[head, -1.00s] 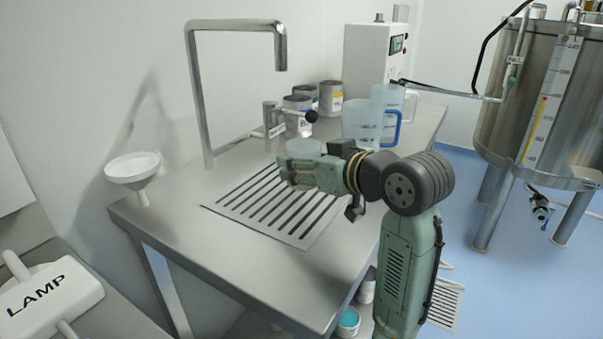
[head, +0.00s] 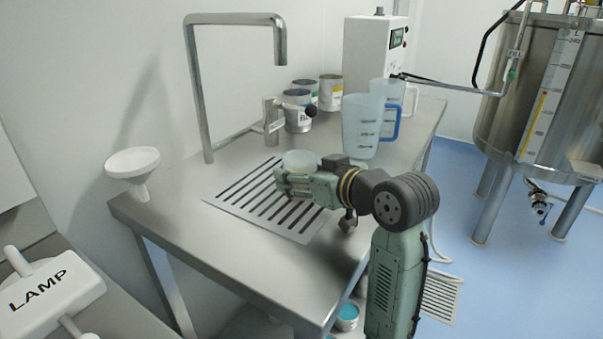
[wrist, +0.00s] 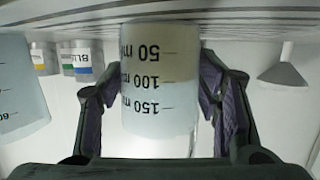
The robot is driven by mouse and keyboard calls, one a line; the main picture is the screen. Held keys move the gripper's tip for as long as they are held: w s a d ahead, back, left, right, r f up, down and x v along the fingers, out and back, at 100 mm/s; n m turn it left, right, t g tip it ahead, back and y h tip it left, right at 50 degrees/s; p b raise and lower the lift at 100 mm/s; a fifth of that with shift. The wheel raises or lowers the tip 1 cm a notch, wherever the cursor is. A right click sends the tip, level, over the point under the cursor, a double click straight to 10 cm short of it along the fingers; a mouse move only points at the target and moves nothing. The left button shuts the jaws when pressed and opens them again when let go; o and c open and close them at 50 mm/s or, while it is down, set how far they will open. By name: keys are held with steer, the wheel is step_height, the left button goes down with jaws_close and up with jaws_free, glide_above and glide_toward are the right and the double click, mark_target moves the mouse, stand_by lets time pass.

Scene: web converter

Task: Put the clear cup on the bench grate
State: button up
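The clear cup (head: 300,158) is between the fingers of my gripper (head: 287,183), over the far part of the slotted bench grate (head: 222,199). In the wrist view the cup (wrist: 158,105) shows its volume marks upside down, and the fingers of my gripper (wrist: 158,85) touch or nearly touch both its sides. The grate (wrist: 88,16) runs along the top of that view, right by the cup's base. I cannot tell whether the base touches it. My gripper hides the lower cup in the head view.
A blue-handled jug (head: 361,128) stands on the bench behind my gripper, with another clear jug beyond it. Several tins (head: 330,93) and a metal tap (head: 196,95) are at the back. A white funnel (head: 133,165) is at the left edge. The bench front is clear.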

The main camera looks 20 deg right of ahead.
steer(key=shift+o, duration=1.3)
steer(key=shift+r, duration=0.2)
steer(key=b+v, duration=0.1)
steer(key=v, duration=1.1)
steer(key=shift+s, duration=0.1)
